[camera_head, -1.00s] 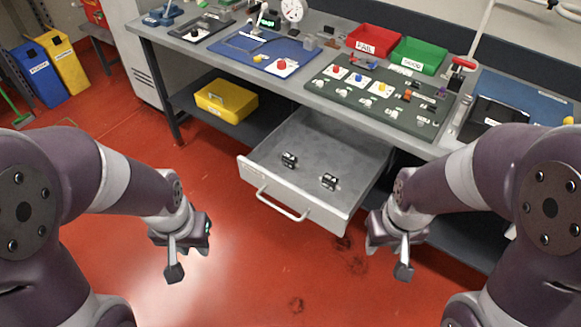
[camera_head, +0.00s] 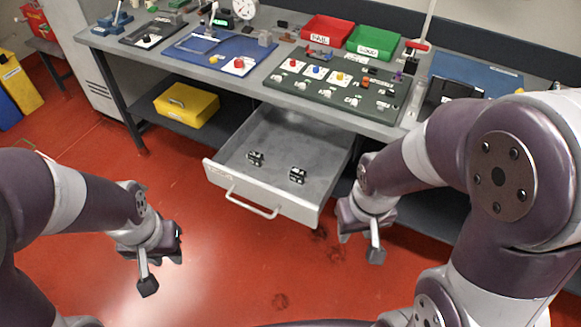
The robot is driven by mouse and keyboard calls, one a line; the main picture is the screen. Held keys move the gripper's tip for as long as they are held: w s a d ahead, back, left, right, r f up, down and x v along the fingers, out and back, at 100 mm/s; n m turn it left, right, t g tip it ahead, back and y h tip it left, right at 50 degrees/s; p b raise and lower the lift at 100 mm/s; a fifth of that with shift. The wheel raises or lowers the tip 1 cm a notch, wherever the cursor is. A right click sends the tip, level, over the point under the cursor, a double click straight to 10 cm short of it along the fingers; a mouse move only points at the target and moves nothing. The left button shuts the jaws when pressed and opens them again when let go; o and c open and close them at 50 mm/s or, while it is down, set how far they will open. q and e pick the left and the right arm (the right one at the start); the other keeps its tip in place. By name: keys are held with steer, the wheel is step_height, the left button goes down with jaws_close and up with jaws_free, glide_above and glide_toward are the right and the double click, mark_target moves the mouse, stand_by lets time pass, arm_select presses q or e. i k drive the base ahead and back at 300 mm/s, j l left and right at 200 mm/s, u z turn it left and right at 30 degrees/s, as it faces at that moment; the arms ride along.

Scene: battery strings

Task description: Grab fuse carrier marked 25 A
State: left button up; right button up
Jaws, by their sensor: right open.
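Two small black fuse carriers with white labels lie in the open grey drawer (camera_head: 225,158) below the workbench. One carrier (camera_head: 256,158) is at the left and the other (camera_head: 298,175) is to its right. Their label markings are too small to read, so I cannot tell which is 25 A. My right gripper (camera_head: 375,250) is open and empty, just right of the drawer's front corner. My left gripper (camera_head: 148,280) hangs over the red floor, left of and in front of the drawer, apart from everything; its jaw opening cannot be made out.
The workbench carries a dark green board (camera_head: 340,112) with small parts, a red bin (camera_head: 327,30), a green bin (camera_head: 373,42) and a blue mat (camera_head: 215,52). A yellow case (camera_head: 187,104) sits on the lower shelf. The drawer handle (camera_head: 252,206) juts forward. The floor in front is clear.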

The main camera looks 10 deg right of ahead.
mark_target(257, 159)
steer(key=i+l+z, duration=0.45)
steer(key=i, duration=0.25)
steer(key=i+l+z, duration=0.2)
steer(key=i, duration=0.15)
steer(key=j, duration=0.1)
